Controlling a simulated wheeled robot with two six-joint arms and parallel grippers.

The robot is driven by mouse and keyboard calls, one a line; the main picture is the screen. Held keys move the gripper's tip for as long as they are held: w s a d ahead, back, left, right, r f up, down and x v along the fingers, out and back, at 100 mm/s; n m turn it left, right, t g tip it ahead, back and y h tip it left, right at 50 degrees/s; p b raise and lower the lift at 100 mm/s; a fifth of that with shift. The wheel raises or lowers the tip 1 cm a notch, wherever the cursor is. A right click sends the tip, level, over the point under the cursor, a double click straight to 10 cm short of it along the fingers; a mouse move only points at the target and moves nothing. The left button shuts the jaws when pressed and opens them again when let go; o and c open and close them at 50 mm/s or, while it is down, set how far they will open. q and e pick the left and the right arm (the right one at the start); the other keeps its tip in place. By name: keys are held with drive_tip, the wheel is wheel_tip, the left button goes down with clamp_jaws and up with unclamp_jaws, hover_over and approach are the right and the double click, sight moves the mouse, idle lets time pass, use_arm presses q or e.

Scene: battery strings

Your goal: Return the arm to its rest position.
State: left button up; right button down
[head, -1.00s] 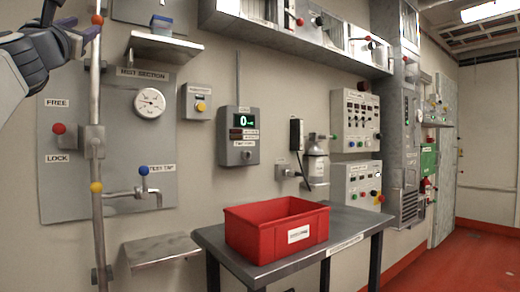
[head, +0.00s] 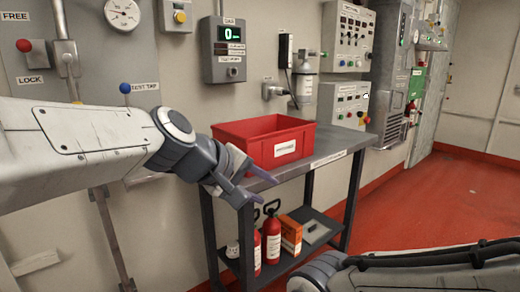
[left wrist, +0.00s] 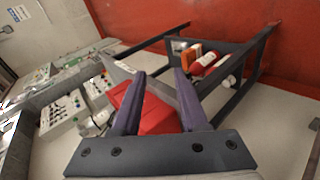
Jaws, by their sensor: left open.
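My left arm comes in from the left in the head view. Its gripper (head: 247,182) is open and empty, in front of the left end of the metal table (head: 330,158) and near the red bin on it. In the left wrist view the two dark fingers (left wrist: 158,98) stand apart with nothing between them gripped. Part of my right arm shows at the bottom right of the head view; its gripper is not visible.
The red bin (head: 265,147) sits on the table. Red extinguishers (head: 272,240) and an orange box (head: 291,236) stand on the lower shelf. A wall panel with a gauge (head: 122,14) and a blue-knobbed test tap (head: 125,88) is at left. Red floor (head: 440,200) at right is clear.

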use_arm(q)
drive_tip(key=s+d+f+m+g+y, duration=0.1)
drive_tip(key=s+f+m+g+y, duration=0.35)
drive_tip(key=s+f, duration=0.9)
drive_tip(key=s+a+f+m+g+y, duration=0.25)
drive_tip(key=s+a+f+m, duration=0.35)
drive_tip(key=s+f+m, duration=0.35)
wheel_tip(320, 180, up, 29)
drive_tip(key=p, duration=2.6)
drive_tip(key=shift+s+h+p, duration=0.3)
drive_tip(key=shift+s+p, duration=0.1)
drive_tip(key=shift+s, duration=0.05)
